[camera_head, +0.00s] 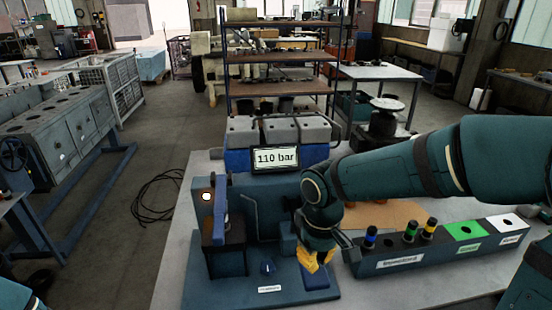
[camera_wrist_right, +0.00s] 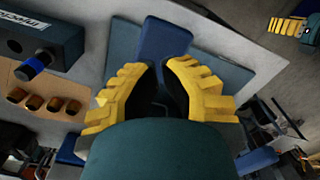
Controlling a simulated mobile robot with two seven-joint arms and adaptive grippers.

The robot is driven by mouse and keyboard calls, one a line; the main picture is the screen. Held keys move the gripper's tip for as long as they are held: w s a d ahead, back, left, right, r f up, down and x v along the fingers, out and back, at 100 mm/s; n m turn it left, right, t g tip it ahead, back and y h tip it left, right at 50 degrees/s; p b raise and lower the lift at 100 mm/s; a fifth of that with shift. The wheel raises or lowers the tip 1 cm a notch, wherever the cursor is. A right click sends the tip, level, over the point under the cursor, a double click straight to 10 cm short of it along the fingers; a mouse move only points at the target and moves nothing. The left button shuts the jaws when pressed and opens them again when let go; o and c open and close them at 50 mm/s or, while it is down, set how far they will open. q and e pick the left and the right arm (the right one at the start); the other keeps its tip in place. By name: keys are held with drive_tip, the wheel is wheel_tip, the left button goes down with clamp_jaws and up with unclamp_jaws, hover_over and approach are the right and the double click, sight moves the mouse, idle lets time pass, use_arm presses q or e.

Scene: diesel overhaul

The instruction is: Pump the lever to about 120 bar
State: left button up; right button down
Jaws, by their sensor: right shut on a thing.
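A display (camera_head: 275,158) at the back of the test stand reads 110 bar. The blue-grey stand (camera_head: 230,285) sits on the light table, with a blue pump block (camera_head: 288,238) on it. My right gripper (camera_head: 316,260), with yellow fingers, is low at the front right of this block. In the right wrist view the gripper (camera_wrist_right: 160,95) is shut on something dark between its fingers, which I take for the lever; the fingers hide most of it. Another yellow-fingered gripper, my left one (camera_wrist_right: 286,26), shows small at the top right of the wrist view; its opening is unclear.
A dark rack (camera_head: 400,262) with blue, green and yellow-banded pieces and labelled green and white spots stands right of my gripper. An upright injector fixture (camera_head: 221,220) with a lit lamp (camera_head: 207,196) stands left. Grey-lidded blue bins (camera_head: 285,132) are behind the display.

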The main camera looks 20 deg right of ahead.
use_arm(q)
drive_tip(key=shift+s+d+f+b, duration=0.1)
drive_tip(key=shift+s+f+b, duration=0.1)
drive_tip(key=shift+f+b, duration=0.55)
drive_tip(key=shift+s+f+b, duration=0.15)
drive_tip(key=shift+f+b, duration=0.55)
drive_tip(key=shift+f, duration=0.05)
use_arm(e)
drive_tip(key=shift+w+f, duration=0.1)
drive_tip(key=shift+f, duration=1.8)
drive_tip(key=shift+s+a+r+p, duration=0.1)
drive_tip(key=shift+s+r+p, duration=0.15)
drive_tip(key=shift+r+p, duration=0.65)
drive_tip(key=shift+s+r+p, duration=0.2)
drive_tip(key=shift+r+p, duration=0.5)
drive_tip(key=shift+r, duration=0.35)
use_arm(q)
wheel_tip(320, 180, up, 3)
drive_tip(key=shift+r, duration=0.1)
use_arm(e)
wheel_tip(320, 180, up, 4)
drive_tip(key=p, duration=0.3)
use_arm(q)
wheel_tip(320, 180, up, 3)
drive_tip(key=shift+r, duration=0.15)
